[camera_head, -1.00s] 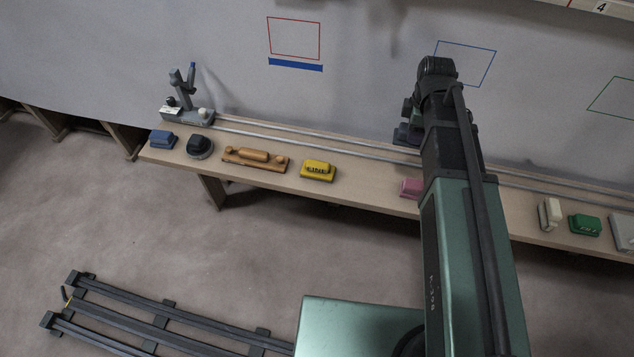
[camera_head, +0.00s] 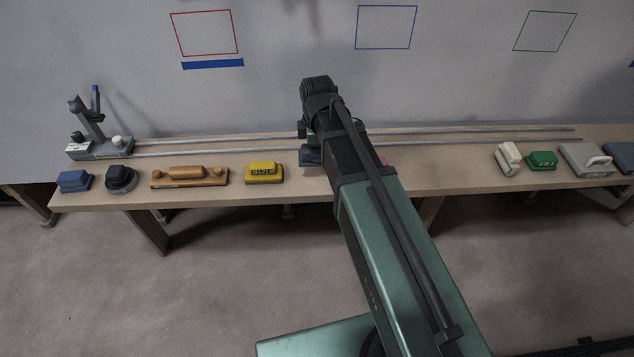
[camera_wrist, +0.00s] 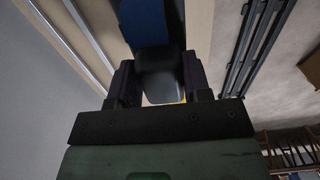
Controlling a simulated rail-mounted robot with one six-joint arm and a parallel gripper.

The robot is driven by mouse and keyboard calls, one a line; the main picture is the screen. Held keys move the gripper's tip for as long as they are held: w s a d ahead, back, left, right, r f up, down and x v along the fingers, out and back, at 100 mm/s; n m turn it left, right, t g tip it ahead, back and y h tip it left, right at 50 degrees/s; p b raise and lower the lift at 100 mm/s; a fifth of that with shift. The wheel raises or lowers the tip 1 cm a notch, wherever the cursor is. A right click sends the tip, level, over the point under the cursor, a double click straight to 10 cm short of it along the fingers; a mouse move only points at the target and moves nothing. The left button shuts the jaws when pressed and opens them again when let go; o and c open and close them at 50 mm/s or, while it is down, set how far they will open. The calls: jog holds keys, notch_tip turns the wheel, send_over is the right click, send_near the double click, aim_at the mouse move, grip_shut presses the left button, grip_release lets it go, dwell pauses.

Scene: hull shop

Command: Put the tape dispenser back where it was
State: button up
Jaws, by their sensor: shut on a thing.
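My gripper (camera_wrist: 160,82) is shut on a dark grey thing with a broad blue part (camera_wrist: 148,22), seen in the wrist view; I take it for the tape dispenser. Its far end runs out of the picture. In the head view a dark blue-grey part of the held thing (camera_head: 310,157) shows at my gripper (camera_head: 308,140), over the bench near the rails. My arm hides most of it, and I cannot tell whether it touches the bench.
Along the bench (camera_head: 240,196) stand a blue block (camera_head: 73,181), black-knobbed thing (camera_head: 121,179), wooden piece (camera_head: 190,177) and yellow block (camera_head: 264,172) to the left. A grey stand (camera_head: 97,140) is far left.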

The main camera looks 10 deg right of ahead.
notch_tip(320, 180, down, 6)
jog(key=b, duration=0.4)
jog(key=shift+f, duration=0.2)
jog(key=shift+r, duration=0.25)
jog(key=shift+f, duration=0.1)
jog(key=o, duration=0.4)
jog(key=shift+f, duration=0.1)
jog(key=o, duration=0.5)
jog(key=shift+c, duration=0.2)
